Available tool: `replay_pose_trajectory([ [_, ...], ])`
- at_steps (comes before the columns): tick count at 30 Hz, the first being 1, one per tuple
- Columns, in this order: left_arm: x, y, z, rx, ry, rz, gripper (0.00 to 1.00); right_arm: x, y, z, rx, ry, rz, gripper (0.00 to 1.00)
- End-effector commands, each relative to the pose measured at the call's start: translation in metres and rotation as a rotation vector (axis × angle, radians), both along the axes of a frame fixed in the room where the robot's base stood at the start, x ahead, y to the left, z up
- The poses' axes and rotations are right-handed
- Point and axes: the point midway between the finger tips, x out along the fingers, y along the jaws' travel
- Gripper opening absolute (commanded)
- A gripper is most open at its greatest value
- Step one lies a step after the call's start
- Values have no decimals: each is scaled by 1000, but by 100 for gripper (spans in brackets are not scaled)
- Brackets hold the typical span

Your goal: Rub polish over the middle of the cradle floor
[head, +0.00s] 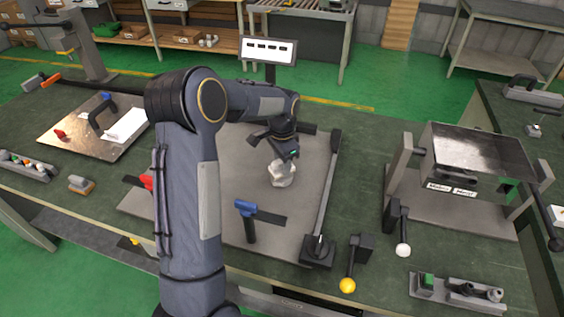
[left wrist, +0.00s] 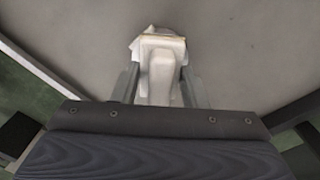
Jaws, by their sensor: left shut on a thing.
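My left gripper (head: 287,155) reaches down over the grey cradle floor (head: 310,190). It is shut on a whitish polishing pad (head: 282,174), which is at or just above the floor, right of the arm. In the left wrist view the pad (left wrist: 158,60) sits between the two fingers (left wrist: 158,85), with its wider crumpled end against the plain grey floor (left wrist: 230,40). I cannot tell for sure whether the pad touches the floor. My arm hides the left middle of the cradle floor. The right gripper is not in view.
A dark bar (head: 326,190) runs along the floor's right side. A blue-topped clamp (head: 246,218) stands at the front. A yellow-knobbed lever (head: 348,283) and white-knobbed lever (head: 402,245) stand right of it, before a metal box (head: 475,155). A metal plate (head: 75,140) lies at left.

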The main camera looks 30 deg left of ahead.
Motion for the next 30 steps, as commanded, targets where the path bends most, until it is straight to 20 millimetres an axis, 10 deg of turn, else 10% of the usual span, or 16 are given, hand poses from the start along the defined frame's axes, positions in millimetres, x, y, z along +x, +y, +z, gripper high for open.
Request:
replay_pose_trajectory([
  [30, 0, 0, -10, 0, 0, 0, 21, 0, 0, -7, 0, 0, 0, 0],
])
